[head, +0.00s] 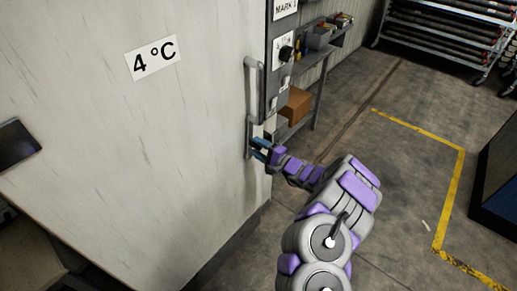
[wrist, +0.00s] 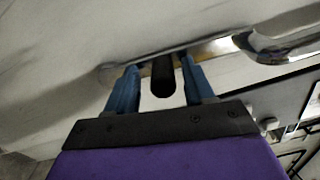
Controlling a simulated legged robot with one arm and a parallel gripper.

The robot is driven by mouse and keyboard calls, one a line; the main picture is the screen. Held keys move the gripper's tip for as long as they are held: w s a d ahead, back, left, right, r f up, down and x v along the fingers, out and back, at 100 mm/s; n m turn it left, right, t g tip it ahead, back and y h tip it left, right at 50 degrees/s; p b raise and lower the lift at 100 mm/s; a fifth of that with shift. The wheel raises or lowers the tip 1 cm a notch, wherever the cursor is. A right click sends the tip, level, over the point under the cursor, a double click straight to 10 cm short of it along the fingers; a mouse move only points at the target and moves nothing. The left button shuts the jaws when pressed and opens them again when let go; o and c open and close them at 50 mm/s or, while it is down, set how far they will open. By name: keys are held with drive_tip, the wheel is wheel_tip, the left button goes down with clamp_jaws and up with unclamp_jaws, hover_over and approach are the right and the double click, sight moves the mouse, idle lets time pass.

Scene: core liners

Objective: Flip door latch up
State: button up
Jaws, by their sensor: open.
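The pale cold-room door (head: 185,120) carries a "4 °C" label in the head view. Its latch plate (head: 250,140) sits near the door's right edge, partly hidden by my fingers. My gripper (head: 259,148) is at this plate with its blue fingers pointing at the door. In the wrist view, a black round-ended latch lever (wrist: 162,78) lies between the two blue fingers of my open gripper (wrist: 160,85). A gap shows on each side of the lever near its end. I cannot tell whether a finger touches it farther in.
A metal handle (head: 252,90) is above the latch; a shiny handle part (wrist: 285,42) shows at the wrist view's upper right. A grey control panel (head: 278,60), a shelf with a cardboard box (head: 295,105) and a pipe rack (head: 450,30) stand beyond.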

drive_tip(key=shift+d, duration=0.1)
drive_tip(key=shift+s+d, duration=0.15)
drive_tip(key=shift+d, duration=0.1)
drive_tip(key=p+v, duration=0.4)
drive_tip(key=v, duration=1.2)
drive_tip(key=shift+s+d, duration=0.25)
drive_tip(key=shift+f, duration=0.15)
